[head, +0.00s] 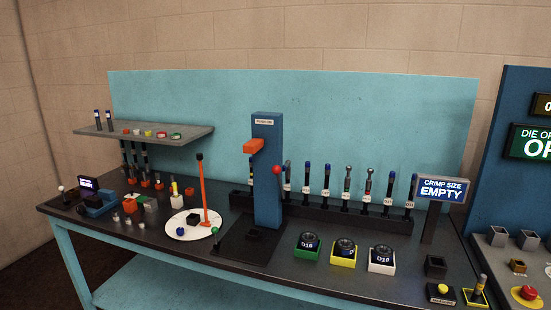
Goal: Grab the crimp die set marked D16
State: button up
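Three round black die sets sit in small coloured holders along the front right of the bench. One is in a green holder (307,258), one in a yellow holder (343,262) and one in a white holder (380,267). The left die set (309,242) and the right die set (382,254) carry white marks that start with D1. The last digit is too small to read surely, so I cannot tell which is D16. The middle die set (345,246) has no mark I can read. My gripper is not in view.
A sign (441,190) reads CRIMP SIZE EMPTY. A white round plate (190,232) with an orange post stands left.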

aim_at(308, 241)
jog(key=k, duration=0.15)
jog(key=i+j, duration=0.1)
jog(key=i, duration=0.45)
jog(key=i+j, duration=0.1)
jog(key=i, duration=0.4)
